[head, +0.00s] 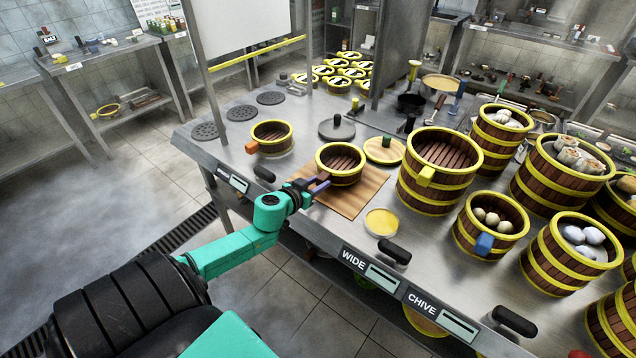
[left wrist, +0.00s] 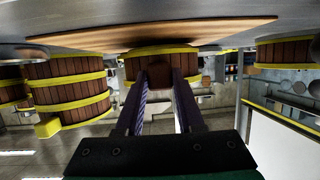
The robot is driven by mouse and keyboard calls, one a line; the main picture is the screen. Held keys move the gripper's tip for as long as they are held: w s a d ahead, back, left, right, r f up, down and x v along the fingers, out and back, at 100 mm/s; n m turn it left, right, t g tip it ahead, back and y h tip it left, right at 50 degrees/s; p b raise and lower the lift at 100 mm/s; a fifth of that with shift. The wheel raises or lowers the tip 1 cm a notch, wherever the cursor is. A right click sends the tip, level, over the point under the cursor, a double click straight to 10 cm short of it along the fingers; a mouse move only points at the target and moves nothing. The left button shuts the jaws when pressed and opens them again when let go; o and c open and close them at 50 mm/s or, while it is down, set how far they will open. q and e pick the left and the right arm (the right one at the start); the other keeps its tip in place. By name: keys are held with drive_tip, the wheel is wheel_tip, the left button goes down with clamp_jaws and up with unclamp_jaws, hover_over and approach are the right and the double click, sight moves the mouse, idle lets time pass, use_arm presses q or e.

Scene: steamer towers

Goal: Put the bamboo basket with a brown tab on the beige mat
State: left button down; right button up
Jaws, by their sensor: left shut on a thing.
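A small bamboo basket (head: 341,178) with yellow bands stands upright and empty at the back of the beige mat (head: 365,200). In the left wrist view, which is upside down, the basket (left wrist: 137,66) meets the mat (left wrist: 60,42) or sits very close to it. Its brown tab (left wrist: 160,77) lies between the two fingers. My left gripper (head: 321,181) is shut on this tab from the front left. The fingers partly hide the tab in the head view. My right gripper is not in view.
A basket with an orange tab (head: 271,137) stands behind left. A large basket with a yellow tab (head: 442,170) stands close on the right. A round lid (head: 384,150) lies behind the mat, and a yellow dish (head: 381,222) in front. The mat's front is bare.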

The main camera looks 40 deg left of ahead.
use_arm(q)
drive_tip(key=shift+f+b, duration=0.4)
drive_tip(key=shift+f, duration=0.05)
idle(0.4)
drive_tip(key=shift+c, duration=2.2)
unclamp_jaws()
drive_tip(key=v, duration=1.4)
drive_tip(key=shift+s+p, duration=0.3)
drive_tip(key=shift+p, duration=0.05)
drive_tip(key=shift+d+r, duration=0.1)
